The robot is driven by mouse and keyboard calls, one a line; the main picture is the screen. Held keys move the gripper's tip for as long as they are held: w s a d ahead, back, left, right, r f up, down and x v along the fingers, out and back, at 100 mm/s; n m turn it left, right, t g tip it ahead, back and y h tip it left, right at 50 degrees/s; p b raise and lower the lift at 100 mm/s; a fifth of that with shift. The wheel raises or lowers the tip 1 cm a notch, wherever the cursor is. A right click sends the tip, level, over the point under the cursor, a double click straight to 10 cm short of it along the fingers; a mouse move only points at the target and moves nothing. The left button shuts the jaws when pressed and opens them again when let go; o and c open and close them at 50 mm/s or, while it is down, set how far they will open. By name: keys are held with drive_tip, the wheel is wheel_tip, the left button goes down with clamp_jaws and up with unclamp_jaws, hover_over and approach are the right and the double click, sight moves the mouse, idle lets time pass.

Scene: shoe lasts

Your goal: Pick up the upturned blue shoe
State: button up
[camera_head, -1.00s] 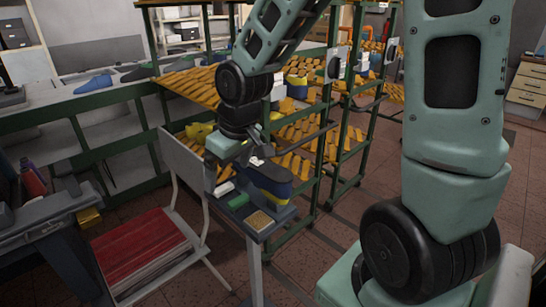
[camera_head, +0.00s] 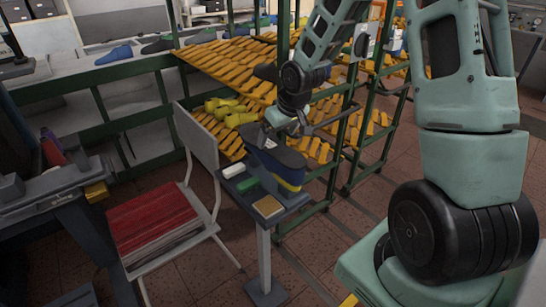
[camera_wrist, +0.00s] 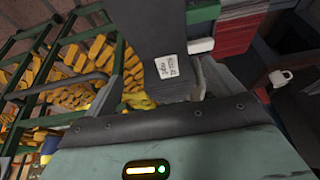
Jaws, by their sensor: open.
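The upturned blue shoe (camera_head: 277,162) sits on a small grey side table (camera_head: 297,201), dark sole upward, with blue and yellow below. In the wrist view a dark grey surface with a white label, which looks like its sole (camera_wrist: 172,40), fills the upper middle.
A green block (camera_head: 248,184) and a tan pad (camera_head: 267,207) lie on the table beside the shoe. Green racks with orange pieces (camera_head: 225,65) and yellow shoes (camera_head: 232,113) are close behind. Another blue shoe (camera_head: 110,53) is on the far bench.

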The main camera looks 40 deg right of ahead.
sight(272, 145)
drive_tip(key=x, duration=0.7)
drive_tip(key=shift+w+a+p, duration=0.15)
drive_tip(key=shift+a+p, duration=0.15)
drive_tip(key=shift+a, duration=0.05)
drive_tip(key=c, duration=1.6)
